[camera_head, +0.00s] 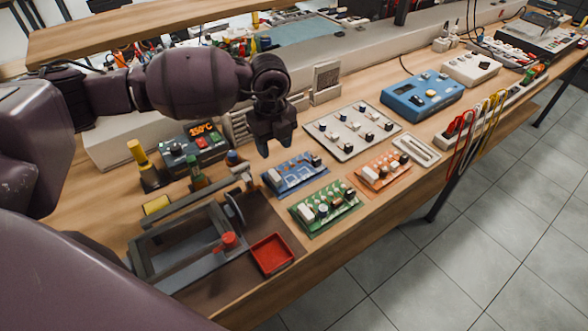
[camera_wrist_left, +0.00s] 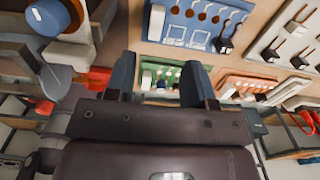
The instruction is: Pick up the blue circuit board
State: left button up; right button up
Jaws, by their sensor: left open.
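The blue circuit board (camera_head: 290,177) lies flat on the wooden workbench, with small white and dark parts on it. It also shows at the top of the left wrist view (camera_wrist_left: 205,38), partly cut off by the frame. My left gripper (camera_head: 277,147) is open and empty, just behind and above the board in the head view. Its two blue-grey fingertips stand apart in the left wrist view (camera_wrist_left: 160,82); the board is beyond them and untouched. My right gripper is not in view.
A green circuit board (camera_head: 326,221) and an orange one (camera_head: 382,170) lie close by. A white panel with knobs (camera_head: 345,142) is to the right. A dark frame-like holder (camera_head: 184,241) and a red tray (camera_head: 272,254) stand in front on the left.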

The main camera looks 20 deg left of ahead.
pick_arm(q)
send_over(276, 175)
jog(key=f, duration=0.5)
jog(key=shift+w+a+b, duration=0.15)
jog(key=shift+w+b, duration=0.1)
jog(key=shift+b, duration=0.05)
jog(key=f, duration=0.5)
jog(key=shift+s+b, duration=0.3)
jog(key=shift+s, duration=0.05)
jog(key=shift+r, duration=0.1)
grip_shut()
